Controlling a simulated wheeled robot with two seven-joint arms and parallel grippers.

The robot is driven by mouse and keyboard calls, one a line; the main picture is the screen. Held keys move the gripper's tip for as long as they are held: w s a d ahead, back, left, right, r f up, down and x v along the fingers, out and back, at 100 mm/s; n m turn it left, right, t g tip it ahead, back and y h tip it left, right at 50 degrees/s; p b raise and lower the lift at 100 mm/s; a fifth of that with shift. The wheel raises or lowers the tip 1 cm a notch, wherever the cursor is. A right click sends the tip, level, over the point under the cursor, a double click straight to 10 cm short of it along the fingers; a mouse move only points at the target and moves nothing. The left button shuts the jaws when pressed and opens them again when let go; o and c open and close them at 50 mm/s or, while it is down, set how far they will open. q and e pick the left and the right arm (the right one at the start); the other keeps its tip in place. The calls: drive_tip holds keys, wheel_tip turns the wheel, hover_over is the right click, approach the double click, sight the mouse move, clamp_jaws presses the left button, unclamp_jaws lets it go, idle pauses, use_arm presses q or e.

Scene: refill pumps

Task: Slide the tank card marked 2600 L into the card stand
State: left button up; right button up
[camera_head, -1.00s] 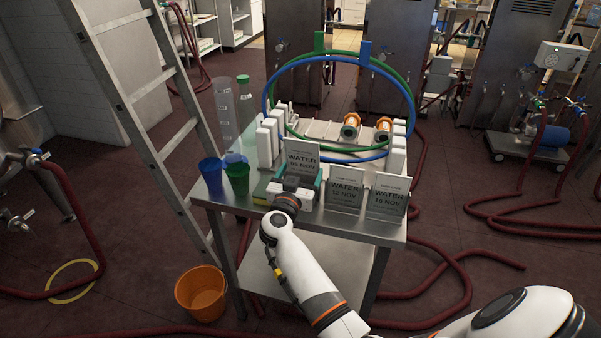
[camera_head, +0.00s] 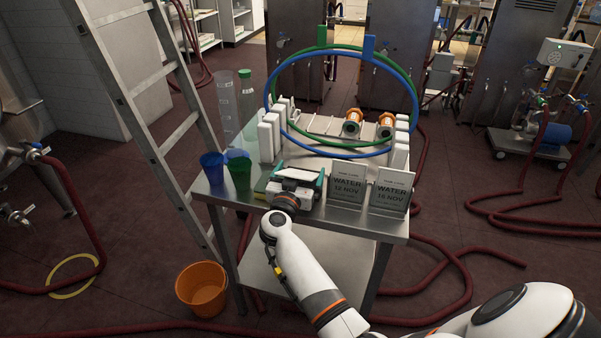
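A pale flat surface at the gripper may be a card seen nearly edge-on; I cannot tell. To its right stand two upright grey cards, WATER 12 NOV (camera_head: 348,184) and WATER 16 NOV (camera_head: 389,193). Their small print is unreadable, and I can read no 2600 L marking. I cannot make out a separate card stand. My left gripper is out of view.
The steel cart top (camera_head: 340,222) also bears a blue cup (camera_head: 212,171), a green cup (camera_head: 239,174), clear cylinders, white upright blocks, orange-ended fittings (camera_head: 352,122) and large blue and green hose loops (camera_head: 414,95). A ladder (camera_head: 150,125) leans at left. An orange bucket (camera_head: 201,287) is on the floor.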

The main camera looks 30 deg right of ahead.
drive_tip(key=shift+s+d+f, duration=0.15)
drive_tip(key=shift+s+f, duration=0.05)
drive_tip(key=shift+f, duration=0.4)
drive_tip(key=shift+s+d+f, duration=0.1)
drive_tip(key=shift+s+f, duration=0.1)
drive_tip(key=shift+f, duration=0.4)
drive_tip(key=shift+s+a+p, duration=0.1)
drive_tip(key=shift+a+p, duration=0.1)
drive_tip(key=shift+p, duration=0.15)
drive_tip(key=s+a+p, duration=0.2)
drive_tip(key=p, duration=0.1)
drive_tip(key=shift+a+r+g, duration=0.15)
drive_tip(key=shift+a+g, duration=0.05)
drive_tip(key=shift+g, duration=0.1)
drive_tip(key=r+p+v, duration=0.1)
drive_tip(key=p+v, duration=0.3)
drive_tip(key=v, duration=0.4)
drive_tip(key=shift+a+r, duration=0.25)
drive_tip(key=shift+w+f, duration=0.1)
